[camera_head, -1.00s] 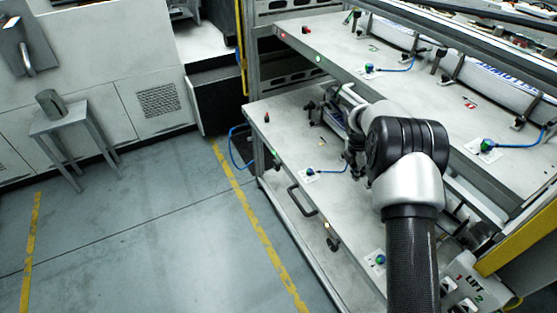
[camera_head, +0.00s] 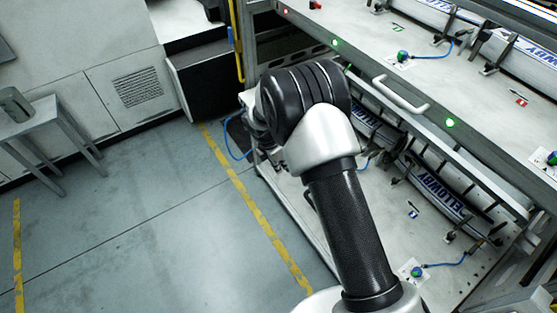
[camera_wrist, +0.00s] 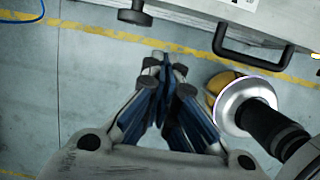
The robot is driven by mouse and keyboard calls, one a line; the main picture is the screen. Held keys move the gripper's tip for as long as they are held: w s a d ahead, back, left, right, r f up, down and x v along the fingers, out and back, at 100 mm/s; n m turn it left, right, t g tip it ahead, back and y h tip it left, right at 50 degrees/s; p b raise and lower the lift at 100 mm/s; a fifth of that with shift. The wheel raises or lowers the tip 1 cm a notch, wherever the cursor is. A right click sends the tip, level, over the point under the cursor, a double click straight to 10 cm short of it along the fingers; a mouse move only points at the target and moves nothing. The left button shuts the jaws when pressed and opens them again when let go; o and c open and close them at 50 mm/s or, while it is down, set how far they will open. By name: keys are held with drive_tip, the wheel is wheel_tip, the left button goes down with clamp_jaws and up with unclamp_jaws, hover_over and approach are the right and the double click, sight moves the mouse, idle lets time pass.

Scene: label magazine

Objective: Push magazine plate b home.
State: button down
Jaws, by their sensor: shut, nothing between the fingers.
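Two magazine plates show in the head view, and I cannot tell from any readable mark which is b. The upper plate (camera_head: 378,40) has a pale handle (camera_head: 402,94) at its front edge. The lower plate (camera_head: 385,235) stands further out below it, its front part covered by my arm. In the wrist view, a front edge with a black handle (camera_wrist: 262,58) and a dark knob (camera_wrist: 135,14) runs along the top. My gripper (camera_wrist: 168,68) is shut and empty, below this edge and left of the handle, seemingly apart from both. My arm hides it in the head view.
Label rolls (camera_head: 437,190) lie on the lower plate, with blue cables and clamps near them. A small grey table (camera_head: 50,125) stands at the left. The floor (camera_head: 150,235) in front of the rack is clear, with yellow lines.

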drive_tip(key=w+d+f+b, duration=0.2)
drive_tip(key=w+d+f, duration=0.1)
drive_tip(key=f, duration=0.3)
drive_tip(key=shift+w+d+b, duration=0.15)
drive_tip(key=shift+d+b, duration=0.15)
drive_tip(key=shift+d, duration=0.4)
drive_tip(key=shift+d, duration=0.1)
